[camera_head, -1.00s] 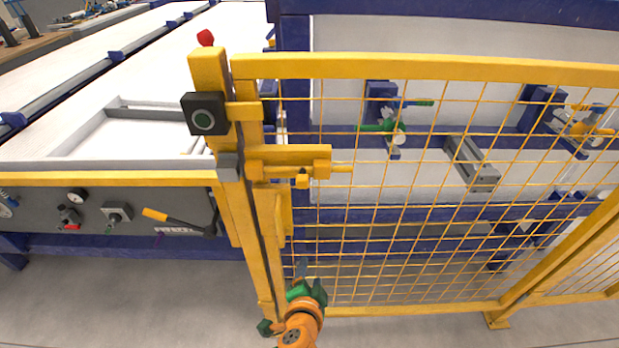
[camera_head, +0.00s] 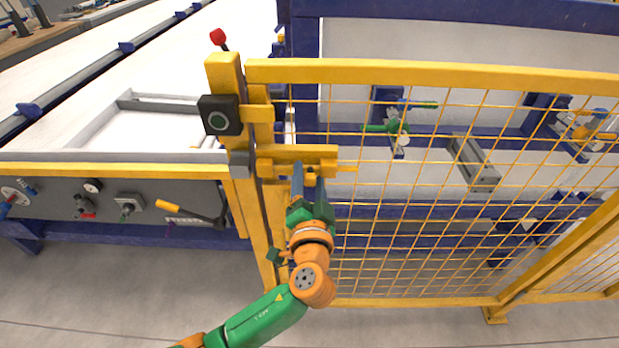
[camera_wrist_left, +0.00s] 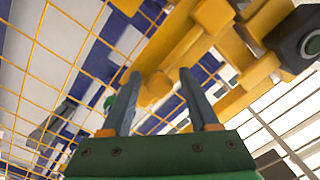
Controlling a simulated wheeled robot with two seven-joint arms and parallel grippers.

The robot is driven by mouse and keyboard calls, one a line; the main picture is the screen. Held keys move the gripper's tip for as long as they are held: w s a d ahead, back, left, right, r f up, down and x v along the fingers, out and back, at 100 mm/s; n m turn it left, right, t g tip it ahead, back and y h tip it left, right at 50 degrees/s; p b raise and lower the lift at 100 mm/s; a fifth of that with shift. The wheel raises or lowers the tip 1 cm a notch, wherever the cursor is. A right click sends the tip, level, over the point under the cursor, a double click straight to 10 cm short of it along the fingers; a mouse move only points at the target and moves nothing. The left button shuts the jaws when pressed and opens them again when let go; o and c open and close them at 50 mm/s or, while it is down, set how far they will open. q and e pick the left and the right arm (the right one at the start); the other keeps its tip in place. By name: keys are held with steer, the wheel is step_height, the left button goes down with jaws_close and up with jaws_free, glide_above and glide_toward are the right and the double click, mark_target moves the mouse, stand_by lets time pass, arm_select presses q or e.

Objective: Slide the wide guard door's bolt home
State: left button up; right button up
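The wide guard door (camera_head: 420,72) is a yellow frame with wire mesh. My left gripper (camera_head: 308,174) is at the bolt from below, fingers pointing up and spread apart. In the head view the fingers hide the knob. My right gripper is not in view.
A black box with a green button (camera_head: 219,121) is fixed on the yellow post (camera_head: 228,75) left of the bolt. A panel (camera_head: 125,205) with knobs and a yellow-handled lever stands at left. Behind the mesh are blue fixtures and a grey block (camera_head: 473,165).

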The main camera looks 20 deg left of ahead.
arm_select(q)
jaws_close()
stand_by(1.2)
